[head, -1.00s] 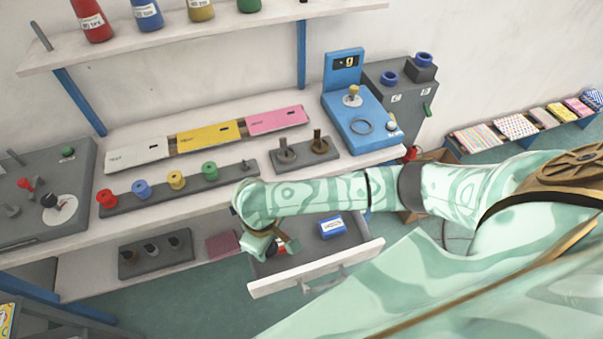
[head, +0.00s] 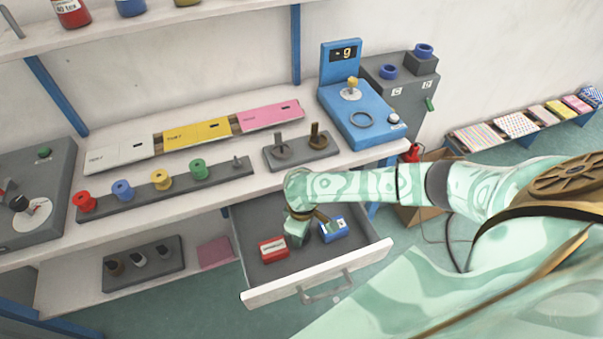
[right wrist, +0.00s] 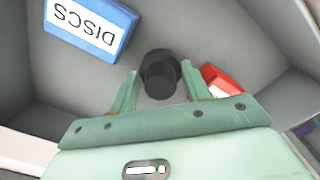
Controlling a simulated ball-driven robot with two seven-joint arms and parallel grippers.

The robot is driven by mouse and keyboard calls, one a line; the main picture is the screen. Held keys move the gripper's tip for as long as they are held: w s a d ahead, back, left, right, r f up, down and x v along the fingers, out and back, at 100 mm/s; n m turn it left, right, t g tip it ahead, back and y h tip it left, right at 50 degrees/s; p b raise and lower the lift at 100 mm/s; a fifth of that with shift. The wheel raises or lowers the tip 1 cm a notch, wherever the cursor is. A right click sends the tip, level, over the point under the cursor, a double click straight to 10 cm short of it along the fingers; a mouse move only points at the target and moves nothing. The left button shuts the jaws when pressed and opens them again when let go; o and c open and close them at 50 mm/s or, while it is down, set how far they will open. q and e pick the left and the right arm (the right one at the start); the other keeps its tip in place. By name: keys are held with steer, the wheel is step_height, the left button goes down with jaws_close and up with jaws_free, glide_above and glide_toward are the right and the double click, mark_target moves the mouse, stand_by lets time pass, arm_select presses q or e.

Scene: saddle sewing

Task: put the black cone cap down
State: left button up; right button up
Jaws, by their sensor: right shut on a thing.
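The black cone cap (right wrist: 160,72) is between the two green fingers of my right gripper (right wrist: 160,88) in the right wrist view. The gripper is shut on it. In the head view my right gripper (head: 303,228) reaches down into the open drawer (head: 315,278), between a red box and a blue box, and the cap is not clearly visible there. The drawer floor lies below the cap in the wrist view; I cannot tell whether the cap touches it. My left gripper is not in view.
The red box (head: 273,249) lies left of my gripper and the blue box (head: 334,230) right of it, both in the drawer. The worktop with spools (head: 160,179) and a blue scale (head: 362,115) is above. Bare drawer floor shows at the front.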

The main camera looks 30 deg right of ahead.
steer(key=shift+f, duration=0.15)
steer(key=o, duration=0.9)
steer(key=shift+o, duration=0.2)
step_height(320, 180, up, 12)
steer(key=p, duration=0.5)
steer(key=shift+r, duration=0.2)
